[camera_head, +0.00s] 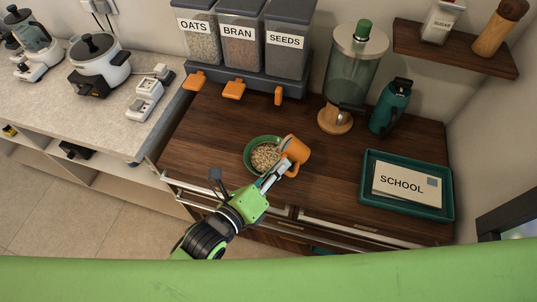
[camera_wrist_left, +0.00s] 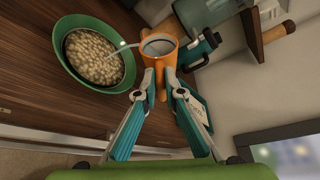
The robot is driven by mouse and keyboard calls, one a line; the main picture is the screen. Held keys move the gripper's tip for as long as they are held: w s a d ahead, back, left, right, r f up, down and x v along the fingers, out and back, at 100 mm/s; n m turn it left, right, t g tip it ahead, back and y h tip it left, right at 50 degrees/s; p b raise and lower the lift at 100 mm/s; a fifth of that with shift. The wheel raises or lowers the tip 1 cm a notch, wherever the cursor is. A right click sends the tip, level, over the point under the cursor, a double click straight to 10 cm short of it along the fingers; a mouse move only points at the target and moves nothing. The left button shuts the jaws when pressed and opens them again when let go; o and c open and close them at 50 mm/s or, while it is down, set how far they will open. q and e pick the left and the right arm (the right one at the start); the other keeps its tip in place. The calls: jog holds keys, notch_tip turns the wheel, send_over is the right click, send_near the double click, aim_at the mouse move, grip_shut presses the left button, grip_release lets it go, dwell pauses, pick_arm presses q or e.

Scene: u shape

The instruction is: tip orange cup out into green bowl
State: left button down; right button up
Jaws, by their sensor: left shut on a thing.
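The orange cup (camera_head: 296,151) is held by my left gripper (camera_head: 275,176) just right of the green bowl (camera_head: 249,144). In the left wrist view the orange cup (camera_wrist_left: 157,64) stands with its mouth showing, and the fingers of my left gripper (camera_wrist_left: 157,82) are shut on its near side. The green bowl (camera_wrist_left: 68,62) is to the left of the cup in that view and holds pale round pieces. The cup looks a little tilted in the head view. Whether anything is inside the cup I cannot tell. My right gripper is not in view.
Dispensers marked OATS (camera_head: 199,40), BRAN (camera_head: 240,46) and SEEDS (camera_head: 286,50) stand behind on the wooden counter. A glass dispenser (camera_head: 352,75) and a teal bottle (camera_head: 390,107) stand at the back right. A teal tray (camera_head: 447,207) with a SCHOOL card (camera_head: 406,186) lies right.

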pick_arm(q)
jog(key=shift+a+f+n+h+b, duration=0.15)
jog(key=shift+f+n+h+b, duration=0.25)
jog(key=shift+b, duration=0.9)
jog(key=shift+a+n+t+b, duration=0.25)
jog(key=shift+n+b, duration=0.55)
jog(key=shift+b, duration=0.75)
jog(key=shift+w+a+f+n+h+b, duration=0.4)
jog(key=shift+a+f+n+h+b, duration=0.3)
jog(key=shift+b, duration=0.6)
jog(key=shift+w+a+r+n+t+b, duration=0.15)
jog(key=shift+a+n+t+b, duration=0.25)
jog(key=shift+n+b, duration=0.5)
dwell(0.4)
